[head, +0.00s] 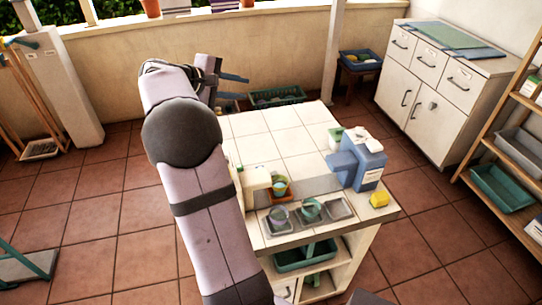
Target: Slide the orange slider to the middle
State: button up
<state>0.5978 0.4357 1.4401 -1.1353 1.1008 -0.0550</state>
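A small orange piece (277,198) shows on the front part of the white tiled counter (270,148), just under a small cup (281,187) with a yellow band. It looks like the orange slider, but its track is too small to make out, and my arm is close on its left. My gripper (236,86) is beyond the counter's back left corner, far from the orange piece. Its two dark fingers point right and stand apart, with nothing visible between them.
A blue-grey box-like item (357,160) and a yellow block (379,200) stand at the counter's right. Grey trays (340,208), one holding a green cup (310,209), line the front. A cream block (256,180) is left of the orange piece. The counter's back is clear.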

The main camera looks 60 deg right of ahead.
jog(key=s+f+n+g+y+p, duration=0.15)
jog(key=s+f+n+y, duration=0.3)
jog(key=f, duration=0.65)
jog(key=n+y+p, duration=0.3)
jog(key=n+y, duration=0.1)
jog(key=n, duration=0.1)
send_near(273, 173)
jog(key=shift+s+d+f+t, duration=0.1)
jog(key=shift+s+f+t, duration=0.1)
jog(key=shift+s+t, duration=0.3)
jog(key=shift+f, duration=0.1)
jog(key=shift+p+x, duration=0.75)
jog(key=shift+x, duration=2.8)
